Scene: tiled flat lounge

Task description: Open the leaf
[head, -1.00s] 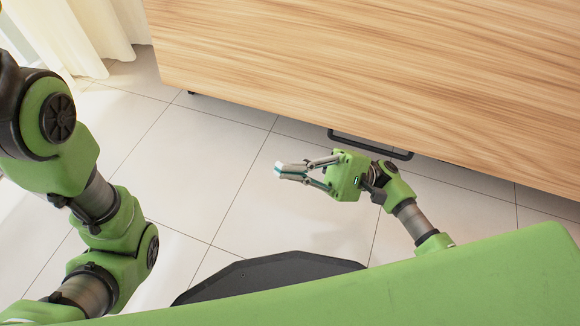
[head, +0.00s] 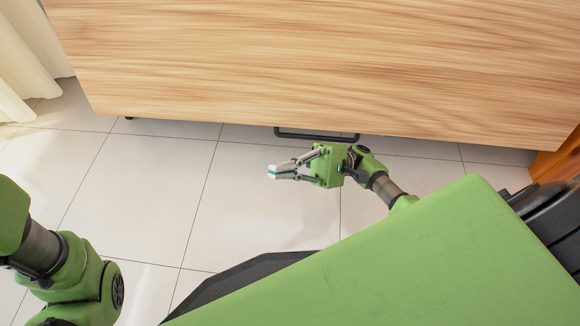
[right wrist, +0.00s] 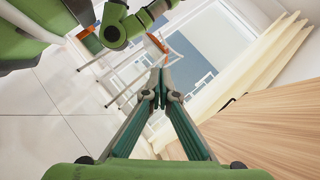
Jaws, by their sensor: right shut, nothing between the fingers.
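A large wood-grained furniture surface (head: 300,65) fills the top of the head view. A black bar handle (head: 318,135) shows at its near lower edge. I cannot tell a separate leaf from the rest of the furniture. My right gripper (head: 273,172) is below and left of the handle, apart from it, pointing left. It is shut and empty. In the right wrist view its fingers (right wrist: 160,88) meet at the tips, with the wood surface (right wrist: 260,125) at the lower right. Only my left arm shows at the lower left; its gripper is out of view.
Pale floor tiles (head: 150,200) lie clear left of the gripper. A cream curtain (head: 25,60) hangs at the left. An orange-brown wooden piece (head: 560,160) stands at the right edge. A white-framed chair-like object (right wrist: 135,72) shows in the right wrist view.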

